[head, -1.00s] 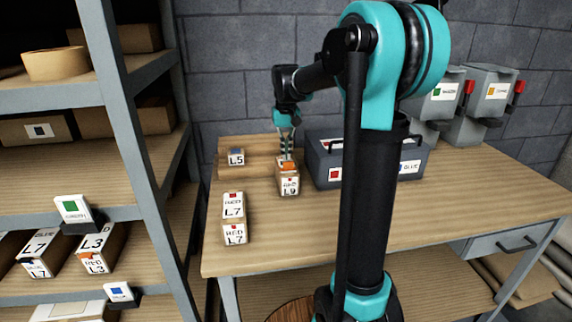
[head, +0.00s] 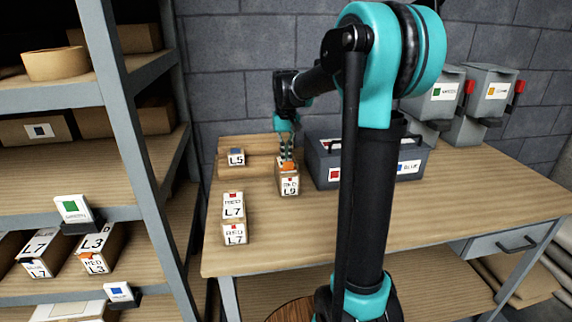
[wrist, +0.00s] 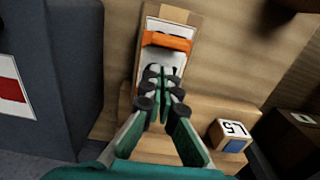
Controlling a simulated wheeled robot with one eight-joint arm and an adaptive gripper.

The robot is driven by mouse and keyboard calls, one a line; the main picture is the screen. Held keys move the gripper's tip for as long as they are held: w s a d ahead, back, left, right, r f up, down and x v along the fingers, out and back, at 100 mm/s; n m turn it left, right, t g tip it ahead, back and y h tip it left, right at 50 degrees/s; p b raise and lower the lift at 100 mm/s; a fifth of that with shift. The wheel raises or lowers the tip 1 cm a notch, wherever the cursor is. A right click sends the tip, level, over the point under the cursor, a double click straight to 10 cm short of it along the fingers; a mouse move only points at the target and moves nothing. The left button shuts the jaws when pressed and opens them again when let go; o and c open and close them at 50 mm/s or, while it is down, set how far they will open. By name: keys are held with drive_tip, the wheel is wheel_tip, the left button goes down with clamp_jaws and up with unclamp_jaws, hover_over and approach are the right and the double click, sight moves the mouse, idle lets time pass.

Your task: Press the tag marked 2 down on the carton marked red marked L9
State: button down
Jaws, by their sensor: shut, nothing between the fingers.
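The carton marked red L9 (head: 289,187) stands upright on the bench, its label facing the front. An orange tag (head: 288,166) lies across its top, on a white label; it also shows in the wrist view (wrist: 167,41). No number can be read on the tag. My gripper (head: 286,157) is directly above the carton top, pointing down. In the wrist view my gripper (wrist: 163,80) has its fingertips together with nothing between them, over the white label just beside the tag. Whether the fingertips touch the carton cannot be told.
A carton marked L5 (head: 236,157) sits behind left, and a red L7 carton (head: 234,235) stands front left. A grey box (head: 328,165) with red and blue labels is close on the right.

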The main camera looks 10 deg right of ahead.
idle(0.5)
wheel_tip(320, 180, up, 8)
idle(1.0)
drive_tip(key=shift+f, duration=0.1)
